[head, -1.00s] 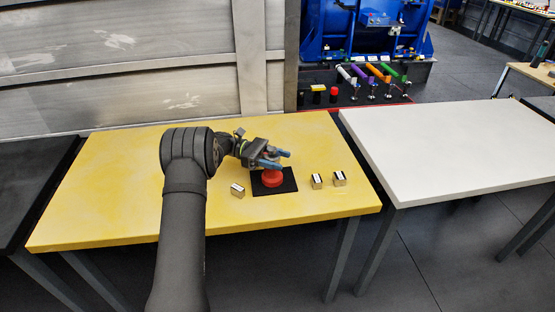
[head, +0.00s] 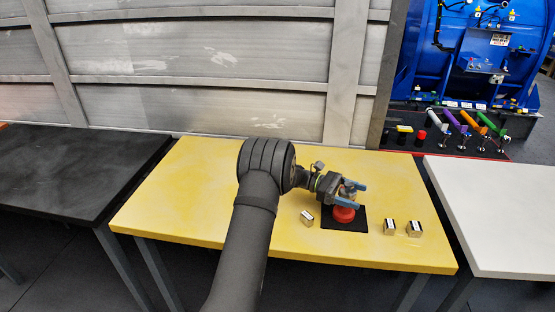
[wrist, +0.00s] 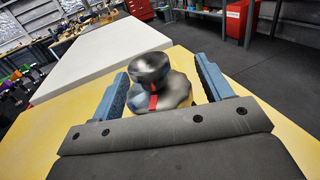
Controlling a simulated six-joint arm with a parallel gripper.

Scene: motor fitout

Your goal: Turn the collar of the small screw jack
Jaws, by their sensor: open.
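The small screw jack stands on a black mat (head: 332,224) on the yellow table. Its red base (head: 343,215) shows below my gripper (head: 357,195) in the head view. In the wrist view, a dark round top (wrist: 150,66) sits above a grey lobed collar (wrist: 172,92), which carries a red mark. My gripper (wrist: 160,72) is open, with one blue finger on each side of the jack's upper part. Gaps show between the fingers and the jack, so I see no clear contact. The gripper body hides the jack's lower part in the wrist view.
A small metallic block (head: 307,217) lies left of the mat. Two more blocks (head: 390,227) (head: 414,229) stand to its right. The yellow table (head: 190,205) is clear at left. A white table (head: 500,215) stands at right, with colored handles (head: 462,122) behind.

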